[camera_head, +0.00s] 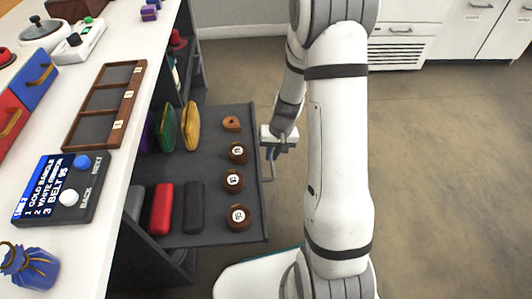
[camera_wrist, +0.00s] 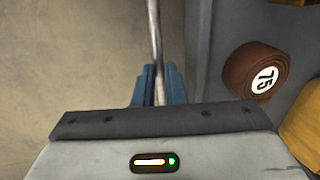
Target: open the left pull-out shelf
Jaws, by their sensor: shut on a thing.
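A dark grey pull-out shelf (camera_head: 210,213) juts out from under the white counter, with its contents showing. Its metal bar handle (camera_head: 266,172) runs along the outer edge. My gripper (camera_head: 272,148) is at that outer edge, shut on the handle. In the wrist view, the blue fingers of my gripper (camera_wrist: 158,92) are closed around the handle bar (camera_wrist: 153,30), beside the shelf's grey front (camera_wrist: 198,50). Part of the handle is hidden by the fingers and wrist. I cannot tell from these views whether another pull-out shelf is beside it.
Rolled brown belts (camera_head: 236,152) with number labels, a red case (camera_head: 161,208), a black case (camera_head: 194,207) and green and yellow pouches (camera_head: 192,126) are on the shelf. A screen panel (camera_head: 58,190) and wooden tray (camera_head: 105,105) are on the counter (camera_head: 112,185). Floor (camera_head: 445,170) to the right is clear.

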